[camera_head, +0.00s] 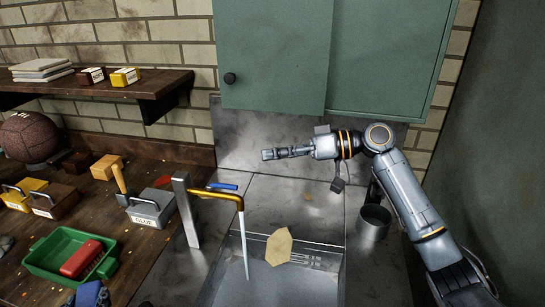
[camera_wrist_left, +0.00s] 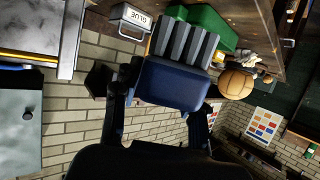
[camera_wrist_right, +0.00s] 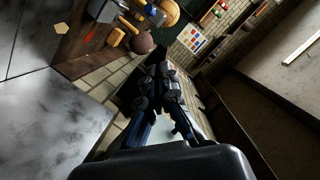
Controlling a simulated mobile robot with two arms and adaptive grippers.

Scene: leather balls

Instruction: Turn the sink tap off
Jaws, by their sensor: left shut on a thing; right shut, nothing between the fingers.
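The sink tap has a grey upright post (camera_head: 187,212), a gold spout (camera_head: 215,194) and a blue lever (camera_head: 223,186). A pale stream of water (camera_head: 244,245) runs from the spout into the metal sink basin (camera_head: 300,285). My right gripper (camera_head: 285,152) is shut and empty, behind and above the sink, to the right of the tap and apart from it. It also shows shut in the right wrist view (camera_wrist_right: 163,72). In the left wrist view my left gripper (camera_wrist_left: 163,95) is shut on a blue block (camera_wrist_left: 172,82) with grey ridges.
A tan leather piece (camera_head: 279,246) lies in the basin. A metal cup (camera_head: 373,222) stands to its right. Left of the tap, the wooden bench holds a grey glue box (camera_head: 150,210), a green tray (camera_head: 62,258) and a brown ball (camera_head: 30,137). Green cabinets (camera_head: 272,55) hang above.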

